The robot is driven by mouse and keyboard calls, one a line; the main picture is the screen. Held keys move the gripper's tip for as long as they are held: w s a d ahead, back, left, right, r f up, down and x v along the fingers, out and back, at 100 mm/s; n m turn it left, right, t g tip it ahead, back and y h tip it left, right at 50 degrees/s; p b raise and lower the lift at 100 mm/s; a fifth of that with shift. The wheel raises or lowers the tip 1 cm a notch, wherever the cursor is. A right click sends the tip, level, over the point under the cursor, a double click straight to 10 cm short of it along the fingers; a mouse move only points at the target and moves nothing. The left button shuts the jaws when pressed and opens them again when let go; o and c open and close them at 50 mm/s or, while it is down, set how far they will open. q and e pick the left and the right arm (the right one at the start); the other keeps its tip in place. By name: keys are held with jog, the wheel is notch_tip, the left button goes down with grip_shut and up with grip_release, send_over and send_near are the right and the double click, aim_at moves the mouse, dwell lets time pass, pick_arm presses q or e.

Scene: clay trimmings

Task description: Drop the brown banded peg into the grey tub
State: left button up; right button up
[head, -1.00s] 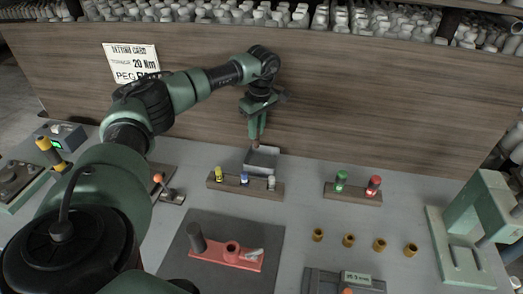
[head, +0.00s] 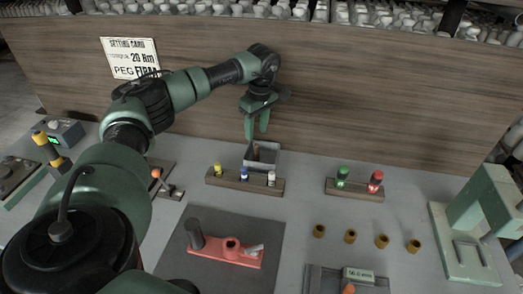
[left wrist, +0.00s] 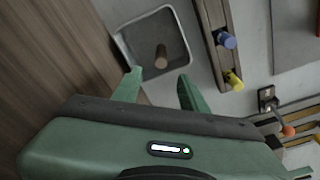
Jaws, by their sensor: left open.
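The grey tub (head: 275,158) is a small open box at the back of the bench, against the wooden panel. The brown peg (head: 256,152) shows within the tub's opening, close to its left side in the head view. In the left wrist view the peg (left wrist: 161,57) shows inside the tub (left wrist: 124,45), clear of the fingers; I cannot tell whether it rests on the floor. Its bands are too small to make out. My left gripper (head: 256,134) is open and empty above the tub; its spread fingers also show in the left wrist view (left wrist: 160,78). My right gripper is not in view.
A wooden rack (head: 247,184) with yellow, blue and white pegs stands just in front of the tub. Another rack (head: 352,193) holds green and red pegs. A red fixture (head: 224,252) sits on a dark mat. Several brass bushings and a green press (head: 470,225) are at right.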

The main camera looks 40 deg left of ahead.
pick_arm(q)
notch_tip(320, 180, up, 7)
jog(key=b, duration=0.1)
jog(key=shift+d, duration=0.4)
jog(key=shift+r, duration=0.1)
